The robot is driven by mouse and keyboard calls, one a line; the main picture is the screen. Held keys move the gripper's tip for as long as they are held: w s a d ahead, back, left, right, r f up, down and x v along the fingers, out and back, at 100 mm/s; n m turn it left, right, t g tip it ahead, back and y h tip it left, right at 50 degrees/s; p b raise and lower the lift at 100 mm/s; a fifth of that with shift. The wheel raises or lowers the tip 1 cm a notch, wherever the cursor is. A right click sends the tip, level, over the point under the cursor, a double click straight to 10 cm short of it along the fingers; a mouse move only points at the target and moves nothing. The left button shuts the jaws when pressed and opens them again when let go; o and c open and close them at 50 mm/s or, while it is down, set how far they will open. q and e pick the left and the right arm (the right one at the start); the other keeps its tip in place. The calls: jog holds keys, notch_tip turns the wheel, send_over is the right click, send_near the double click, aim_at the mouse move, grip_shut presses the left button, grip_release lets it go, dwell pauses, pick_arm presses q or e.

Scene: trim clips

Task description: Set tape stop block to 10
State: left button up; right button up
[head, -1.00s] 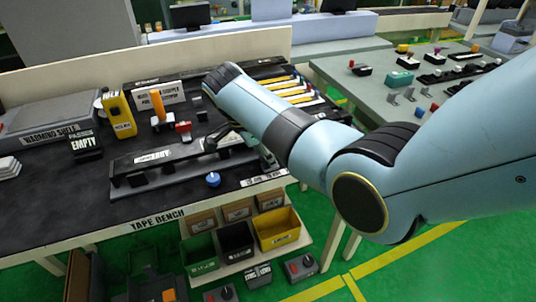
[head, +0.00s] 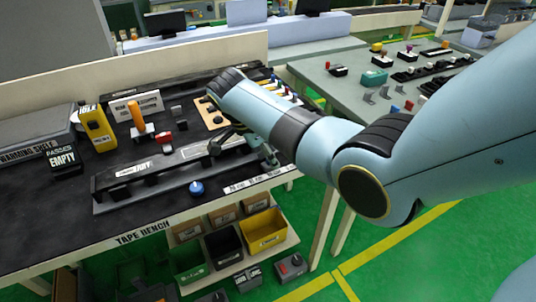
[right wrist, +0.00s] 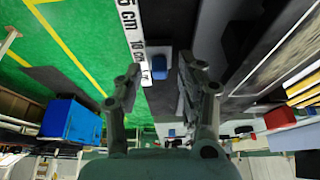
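The stop block appears as a piece with a blue knob (head: 196,188) at the front of the tape bench, left of the white scale strip (head: 248,182). In the right wrist view a blue block (right wrist: 160,66) on a dark base lies beyond the fingertips, beside the scale strip (right wrist: 133,35) marked 5 cm and 10. My right gripper (right wrist: 160,82) is open, its two fingers apart with nothing between them. In the head view the right gripper (head: 268,153) is partly hidden by my arm, over the bench's right end, right of the blue knob. My left gripper is not in view.
A long dark fixture (head: 170,170) lies behind the knob. An orange-handled tool (head: 138,120), red piece (head: 165,139) and yellow case (head: 97,127) stand farther back. Bins (head: 264,231) sit below the bench edge. A grey-green table (head: 375,75) stands at the right.

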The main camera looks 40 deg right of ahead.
jog(key=v, duration=1.2)
